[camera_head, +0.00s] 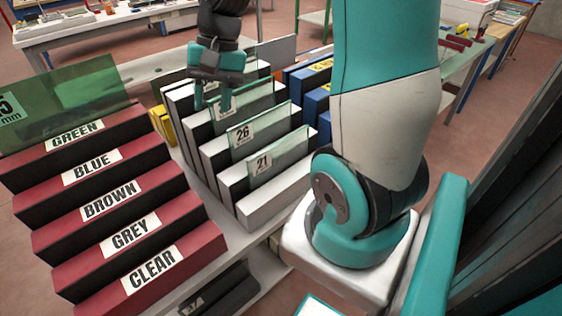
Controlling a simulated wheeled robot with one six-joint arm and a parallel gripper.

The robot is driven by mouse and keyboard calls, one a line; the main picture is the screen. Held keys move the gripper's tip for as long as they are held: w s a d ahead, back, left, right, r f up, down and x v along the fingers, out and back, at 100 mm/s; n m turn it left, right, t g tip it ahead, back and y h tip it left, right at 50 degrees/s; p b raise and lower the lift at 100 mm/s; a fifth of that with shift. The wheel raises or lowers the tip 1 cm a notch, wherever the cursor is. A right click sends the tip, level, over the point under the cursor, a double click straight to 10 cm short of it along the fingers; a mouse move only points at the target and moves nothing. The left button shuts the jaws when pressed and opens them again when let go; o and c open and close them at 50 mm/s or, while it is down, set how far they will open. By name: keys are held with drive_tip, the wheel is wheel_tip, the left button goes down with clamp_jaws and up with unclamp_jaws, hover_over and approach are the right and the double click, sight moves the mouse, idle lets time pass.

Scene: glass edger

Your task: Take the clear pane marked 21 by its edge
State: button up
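The clear pane marked 21 (285,155) stands upright in the nearest slot of a white slotted rack, its label at its left end and its top edge free. A similar pane marked 26 (268,126) stands in the slot behind it. My gripper (213,104) points down farther back, over the rear part of the rack, apart from pane 21. Its two teal fingers are spread, close to another greenish pane (258,99) behind 26. Whether they touch that pane is unclear. That pane's label is partly hidden by a finger.
A red stepped rack (181,262) labelled GREEN, BLUE, BROWN, GREY and CLEAR stands at left, with a green pane (70,100) in its back slot. Blue racks (316,102) stand right of the white rack (272,207). My arm blocks the right side.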

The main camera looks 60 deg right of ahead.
drive_tip(key=d+f+m, duration=0.3)
drive_tip(key=d+m, duration=0.4)
drive_tip(key=d, duration=0.6)
drive_tip(key=m, duration=0.5)
approach(281, 141)
drive_tip(key=v, duration=0.5)
drive_tip(key=shift+m+t+y, duration=0.3)
drive_tip(key=shift+m, duration=0.2)
drive_tip(key=x, duration=0.7)
drive_tip(key=d+p+x, duration=0.1)
drive_tip(key=x, duration=0.3)
drive_tip(key=shift+s+f, duration=0.35)
drive_tip(key=shift+f, duration=0.1)
drive_tip(key=x, duration=0.2)
drive_tip(key=p+x, duration=0.1)
drive_tip(key=x, duration=0.2)
drive_tip(key=shift+a+f, duration=0.1)
drive_tip(key=shift+a, duration=0.3)
drive_tip(key=shift+f, duration=0.25)
drive_tip(key=shift+f, duration=0.15)
drive_tip(key=shift+w, duration=0.1)
clamp_jaws()
